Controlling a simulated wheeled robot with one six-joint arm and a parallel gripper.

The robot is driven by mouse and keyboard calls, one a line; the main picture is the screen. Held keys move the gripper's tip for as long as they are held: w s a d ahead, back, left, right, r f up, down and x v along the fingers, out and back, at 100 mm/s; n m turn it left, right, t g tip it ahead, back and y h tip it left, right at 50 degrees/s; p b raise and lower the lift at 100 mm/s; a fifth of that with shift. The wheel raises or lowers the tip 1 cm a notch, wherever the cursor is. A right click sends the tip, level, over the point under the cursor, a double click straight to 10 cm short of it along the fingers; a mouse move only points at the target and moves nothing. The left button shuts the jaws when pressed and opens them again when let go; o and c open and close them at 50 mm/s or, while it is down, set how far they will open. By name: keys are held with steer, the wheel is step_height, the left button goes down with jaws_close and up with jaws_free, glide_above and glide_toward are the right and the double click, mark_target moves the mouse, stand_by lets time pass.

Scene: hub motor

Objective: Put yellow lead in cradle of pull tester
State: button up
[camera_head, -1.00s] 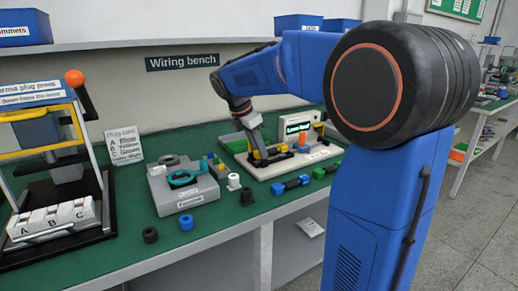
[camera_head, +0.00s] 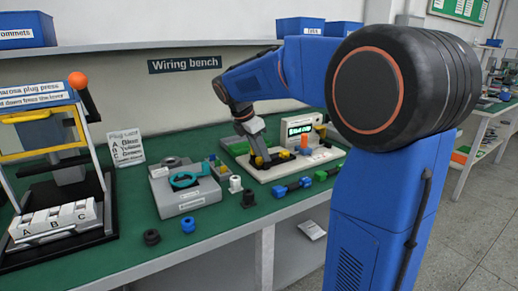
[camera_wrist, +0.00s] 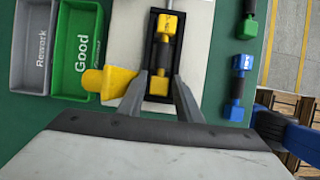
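The yellow lead (camera_wrist: 167,23) has two yellow ends joined by a dark middle. In the wrist view it lies lengthwise in the black cradle (camera_wrist: 150,40) of the pull tester (camera_wrist: 199,35). My gripper (camera_wrist: 160,80) is open, with one finger on each side of the lead's near end and visible gaps beside it. In the head view my gripper (camera_head: 260,157) is low over the left part of the pull tester (camera_head: 285,173), which hides most of the lead there.
A yellow block (camera_wrist: 108,82) juts out left of the cradle. Green "Good" (camera_wrist: 78,50) and grey "Rework" (camera_wrist: 33,45) bins stand further left. A blue lead (camera_wrist: 238,88) and a green lead (camera_head: 325,173) lie on the green bench near the tester. The plug press (camera_head: 55,215) stands far left.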

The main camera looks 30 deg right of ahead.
steer(key=v, duration=1.7)
steer(key=shift+a+r, duration=0.15)
